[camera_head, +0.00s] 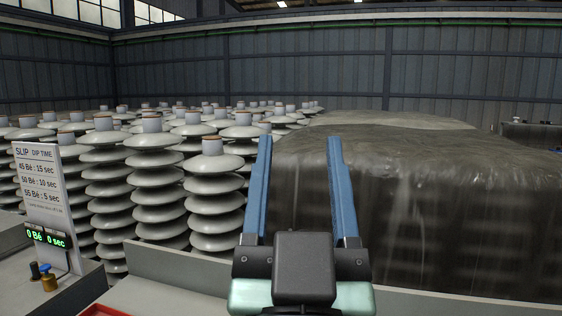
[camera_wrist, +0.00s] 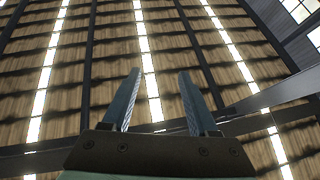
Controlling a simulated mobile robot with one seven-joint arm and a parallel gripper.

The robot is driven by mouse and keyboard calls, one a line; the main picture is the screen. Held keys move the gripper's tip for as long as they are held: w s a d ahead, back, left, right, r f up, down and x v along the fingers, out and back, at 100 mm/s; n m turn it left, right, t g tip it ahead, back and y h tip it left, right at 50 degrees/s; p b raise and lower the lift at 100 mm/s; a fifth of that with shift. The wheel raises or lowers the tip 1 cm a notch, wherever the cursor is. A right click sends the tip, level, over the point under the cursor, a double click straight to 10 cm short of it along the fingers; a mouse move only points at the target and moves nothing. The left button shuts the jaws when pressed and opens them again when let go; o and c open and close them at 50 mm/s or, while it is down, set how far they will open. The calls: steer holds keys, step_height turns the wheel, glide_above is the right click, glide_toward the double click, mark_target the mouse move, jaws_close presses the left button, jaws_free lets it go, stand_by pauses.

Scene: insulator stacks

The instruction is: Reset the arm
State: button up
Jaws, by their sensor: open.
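My gripper (camera_head: 299,150) shows in the head view at the lower middle, with its two blue fingers pointing up and spread apart. It is open and nothing is between the fingers. In the wrist view the open fingers (camera_wrist: 160,88) stand against the ceiling (camera_wrist: 60,60), with its wooden panels and bright light strips. In the head view the fingers overlap the area between the grey insulator stacks (camera_head: 212,190) and a dark covered block (camera_head: 450,200). The fingers appear apart from both.
A sign with slip dip times (camera_head: 40,190) stands at the left above a green digital display (camera_head: 47,237). A blue and brass knob (camera_head: 47,278) sits below it. A red-edged tray (camera_head: 100,311) shows at the bottom. A low grey panel (camera_head: 175,270) runs before the stacks.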

steer(key=s+a+r+t+y, duration=0.1)
steer(key=s+r+t, duration=0.1)
steer(key=s+r, duration=0.3)
step_height(320, 180, up, 2)
steer(key=shift+a+r+n, duration=0.25)
steer(key=shift+a+n, duration=0.05)
steer(key=shift+n, duration=0.1)
steer(key=shift+w, duration=0.1)
step_height(320, 180, up, 7)
steer(key=p, duration=0.7)
